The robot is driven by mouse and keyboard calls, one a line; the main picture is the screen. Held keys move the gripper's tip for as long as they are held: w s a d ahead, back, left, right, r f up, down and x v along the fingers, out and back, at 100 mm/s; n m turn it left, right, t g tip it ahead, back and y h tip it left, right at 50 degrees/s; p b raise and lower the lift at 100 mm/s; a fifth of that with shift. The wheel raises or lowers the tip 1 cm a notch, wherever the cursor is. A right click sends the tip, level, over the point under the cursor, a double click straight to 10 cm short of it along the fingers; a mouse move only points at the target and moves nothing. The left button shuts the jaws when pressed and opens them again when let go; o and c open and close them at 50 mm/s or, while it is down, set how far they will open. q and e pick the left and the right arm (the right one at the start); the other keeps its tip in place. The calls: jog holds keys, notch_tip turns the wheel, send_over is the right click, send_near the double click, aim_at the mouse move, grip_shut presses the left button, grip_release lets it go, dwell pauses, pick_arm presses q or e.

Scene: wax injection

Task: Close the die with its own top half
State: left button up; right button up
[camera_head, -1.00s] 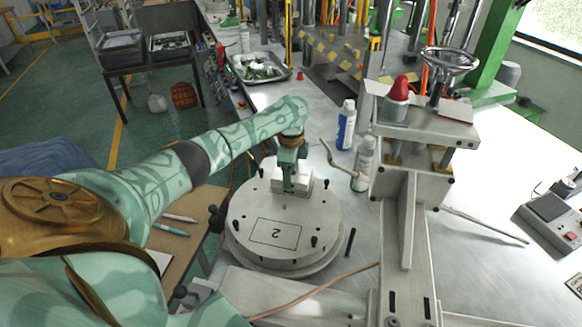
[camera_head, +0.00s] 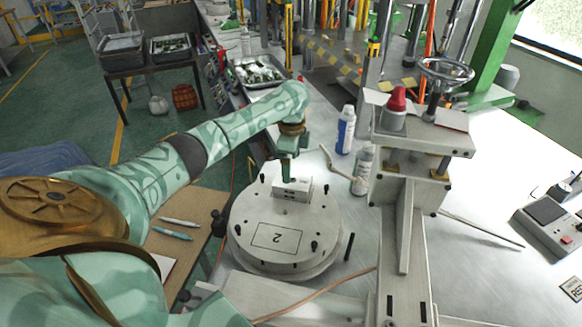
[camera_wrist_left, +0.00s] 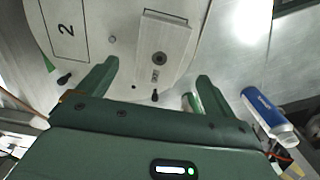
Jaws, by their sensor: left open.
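The die (camera_head: 292,188) is a pale metal block on the round plate marked 2 (camera_head: 240,222), near the plate's far side. In the left wrist view the die (camera_wrist_left: 168,38) shows a dark round hole and a smaller fitting on its face. I cannot tell a seam between a lower and a top half. My left gripper (camera_head: 290,178) is above and just behind the die in the head view. My right gripper is not in view.
Short dark pegs stand around the plate. A press column with a handwheel (camera_head: 447,65) and red-capped part (camera_head: 397,100) stands to the right. A blue-and-white bottle (camera_head: 346,130) and a pale bottle (camera_head: 363,170) stand between. A metal tray (camera_head: 283,80) lies farther back.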

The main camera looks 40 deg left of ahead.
aim_at(292, 180)
pick_arm(q)
notch_tip(292, 180, up, 10)
jog(key=p, duration=0.3)
dwell(0.3)
